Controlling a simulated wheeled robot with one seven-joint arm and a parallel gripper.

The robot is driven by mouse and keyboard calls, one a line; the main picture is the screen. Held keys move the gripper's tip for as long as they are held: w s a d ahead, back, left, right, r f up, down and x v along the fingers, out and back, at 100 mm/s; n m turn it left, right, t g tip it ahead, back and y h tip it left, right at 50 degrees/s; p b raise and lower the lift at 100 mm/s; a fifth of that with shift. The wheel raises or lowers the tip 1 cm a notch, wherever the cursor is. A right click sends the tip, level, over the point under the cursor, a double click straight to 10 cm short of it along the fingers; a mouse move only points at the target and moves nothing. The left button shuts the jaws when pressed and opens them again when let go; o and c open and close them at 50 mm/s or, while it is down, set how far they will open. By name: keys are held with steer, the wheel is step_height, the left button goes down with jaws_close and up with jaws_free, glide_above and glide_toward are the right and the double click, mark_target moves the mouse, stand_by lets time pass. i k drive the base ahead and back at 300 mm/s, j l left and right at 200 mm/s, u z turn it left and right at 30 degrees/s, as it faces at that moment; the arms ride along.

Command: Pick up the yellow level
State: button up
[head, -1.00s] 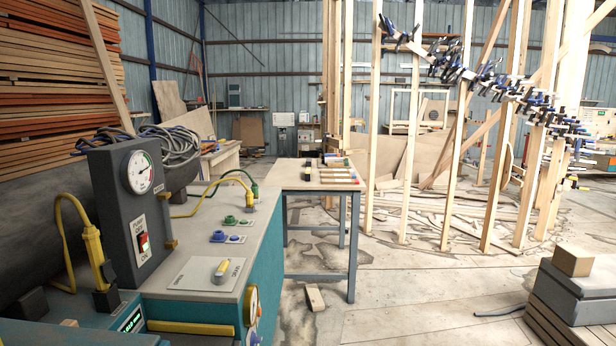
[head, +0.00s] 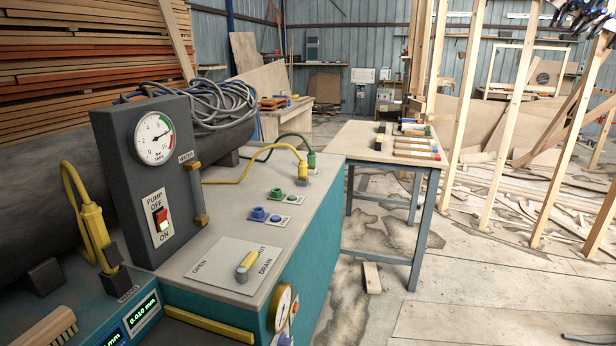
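A long yellow bar (head: 208,325) runs along the low front of the teal machine (head: 315,240), in the head view's lower left. I cannot tell whether it is the level or part of the machine. On the grey-legged table (head: 350,143) beyond, several small bars (head: 415,143) with coloured ends lie side by side. A dark piece with a yellowish end (head: 380,137) lies left of them. These are too small to tell whether one is the yellow level. My gripper is not in view.
The machine carries a pressure gauge box (head: 150,170), yellow plugs and hoses, and a drain lever (head: 247,265). A brush (head: 45,330) lies at the lower left. A wood block (head: 372,278) lies on the floor. Floor right of the table is mostly open; upright timbers (head: 510,120) stand beyond.

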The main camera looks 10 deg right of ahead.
mark_target(379, 141)
steer(key=i+l+z, duration=0.45)
steer(key=i, duration=0.4)
steer(key=i+z, duration=0.4)
steer(key=i, duration=0.5)
steer(key=i+u, duration=0.15)
steer(key=i, duration=0.3)
steer(key=i+l+u, duration=0.15)
steer(key=i, duration=0.3)
steer(key=i+l+u, duration=0.15)
steer(key=i, duration=0.3)
steer(key=i+l+u, duration=0.15)
steer(key=i, duration=0.3)
steer(key=l, duration=0.05)
